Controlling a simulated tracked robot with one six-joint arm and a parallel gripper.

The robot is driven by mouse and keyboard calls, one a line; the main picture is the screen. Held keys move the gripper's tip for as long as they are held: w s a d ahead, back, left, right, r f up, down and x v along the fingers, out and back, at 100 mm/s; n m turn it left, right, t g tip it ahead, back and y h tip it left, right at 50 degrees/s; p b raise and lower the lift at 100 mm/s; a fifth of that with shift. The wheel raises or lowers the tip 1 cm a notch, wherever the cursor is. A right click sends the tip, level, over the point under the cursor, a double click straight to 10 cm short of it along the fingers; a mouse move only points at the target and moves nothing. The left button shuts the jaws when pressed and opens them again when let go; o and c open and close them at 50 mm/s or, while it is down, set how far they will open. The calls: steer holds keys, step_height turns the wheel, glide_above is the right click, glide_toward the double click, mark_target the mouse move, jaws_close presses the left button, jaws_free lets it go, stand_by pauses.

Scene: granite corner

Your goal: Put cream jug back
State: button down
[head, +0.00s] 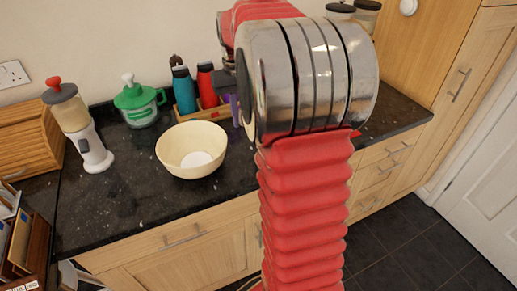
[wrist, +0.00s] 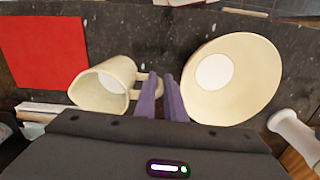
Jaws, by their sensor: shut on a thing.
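The cream jug (wrist: 100,88) is on the left in the wrist view, its open mouth towards the lower left and its handle towards my gripper. My gripper (wrist: 163,82) has two purple fingers shut on the jug's handle, part of which shows between and beside them. I cannot tell whether the jug touches the counter. In the head view a purple part of my gripper (head: 234,109) shows beside the bowl; my arm hides the jug. A flat red square (wrist: 44,52) lies on the counter left of the jug in the wrist view.
A cream bowl (head: 190,143) stands close to my gripper; it also shows in the wrist view (wrist: 235,85). A white blender (head: 90,150), green-lidded jar (head: 138,105) and bottles (head: 184,90) in a wooden tray line the back. The front of the dark counter (head: 130,210) is clear.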

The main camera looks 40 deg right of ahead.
steer(key=shift+f, duration=3.1)
steer(key=shift+f, duration=1.85)
steer(key=shift+f, duration=0.1)
steer(key=c, duration=1.8)
jaws_free()
steer(key=shift+c, duration=0.2)
